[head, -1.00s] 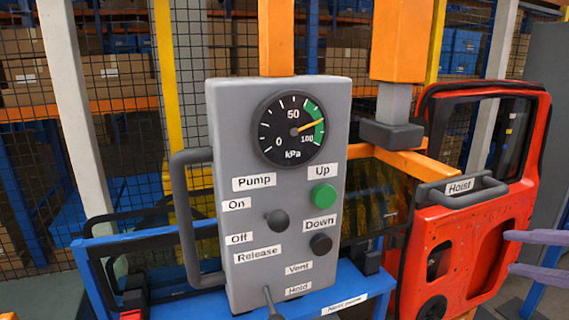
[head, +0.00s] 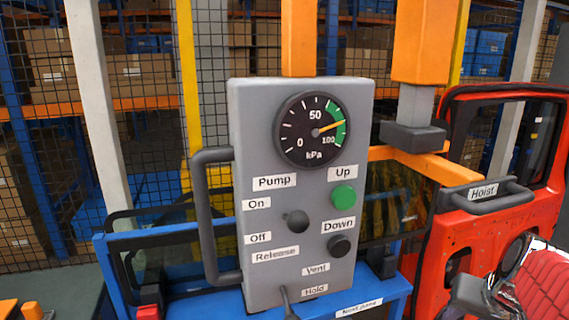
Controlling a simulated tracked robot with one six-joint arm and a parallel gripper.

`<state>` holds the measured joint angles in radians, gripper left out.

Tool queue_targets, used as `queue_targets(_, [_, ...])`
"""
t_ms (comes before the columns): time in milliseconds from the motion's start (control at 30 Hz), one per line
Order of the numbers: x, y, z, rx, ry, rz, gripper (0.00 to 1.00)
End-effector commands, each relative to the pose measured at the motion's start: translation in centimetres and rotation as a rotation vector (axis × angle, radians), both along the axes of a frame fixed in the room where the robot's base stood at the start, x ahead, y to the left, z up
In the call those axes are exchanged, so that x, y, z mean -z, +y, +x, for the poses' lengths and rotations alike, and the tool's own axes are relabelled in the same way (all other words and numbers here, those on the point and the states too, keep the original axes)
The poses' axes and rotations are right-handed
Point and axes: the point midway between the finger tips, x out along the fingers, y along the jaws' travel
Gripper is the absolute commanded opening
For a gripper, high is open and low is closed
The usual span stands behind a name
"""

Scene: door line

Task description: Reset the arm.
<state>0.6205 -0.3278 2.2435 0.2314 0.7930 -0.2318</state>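My gripper's pale fingers do not show in this view now. A red ribbed part (head: 545,285) with dark and grey pieces beside it fills the lower right corner, in front of the red door (head: 425,265); it may be part of my arm, but I cannot tell. The door stands at the right, with a dark handle (head: 490,198) labelled Hoist.
A grey control box (head: 262,110) stands in the middle, with a gauge (head: 311,130) whose needle is in the green band, a green Up button (head: 343,195), a black Down button (head: 340,245), a pump knob (head: 297,222) and a release lever (head: 288,300) near Hold.

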Motion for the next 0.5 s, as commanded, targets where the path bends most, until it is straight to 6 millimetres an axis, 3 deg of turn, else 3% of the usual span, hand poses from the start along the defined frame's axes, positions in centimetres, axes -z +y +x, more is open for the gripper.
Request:
queue_targets(200, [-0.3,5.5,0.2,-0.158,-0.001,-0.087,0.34])
queue_targets(500, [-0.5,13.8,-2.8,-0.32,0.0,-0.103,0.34])
